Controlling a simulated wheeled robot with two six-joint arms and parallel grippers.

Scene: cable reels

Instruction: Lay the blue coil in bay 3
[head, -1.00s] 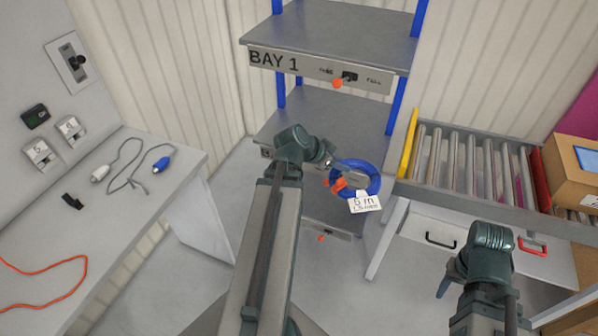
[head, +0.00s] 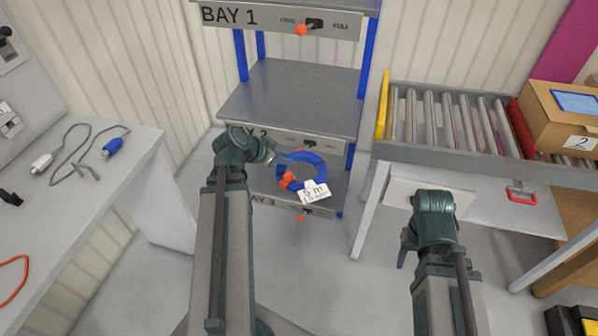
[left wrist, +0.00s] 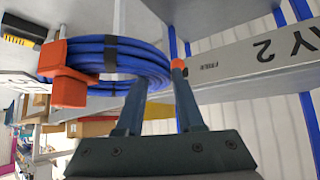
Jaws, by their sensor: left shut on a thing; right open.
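The blue coil (head: 316,178), with a white "5 m" tag (head: 314,191), hangs in my left gripper (head: 288,160). In the head view it overlaps the lower edge of the bay 2 front and the bay 3 opening. Bay 3 is the lowest visible shelf, with its label (head: 262,200) on the front edge and an orange knob below. In the left wrist view the blue coil (left wrist: 140,60) is at the fingers (left wrist: 158,105), with black bands and an orange block (left wrist: 66,75). I cannot tell whether it touches the rack. My right gripper (head: 405,250) is open and empty.
Bay 2 (head: 290,95) above is a bare grey deck between blue posts. A roller conveyor (head: 450,125) with a cardboard box (head: 570,118) stands to the right. A bench (head: 110,180) with a grey cable stands at left. Open floor lies before the rack.

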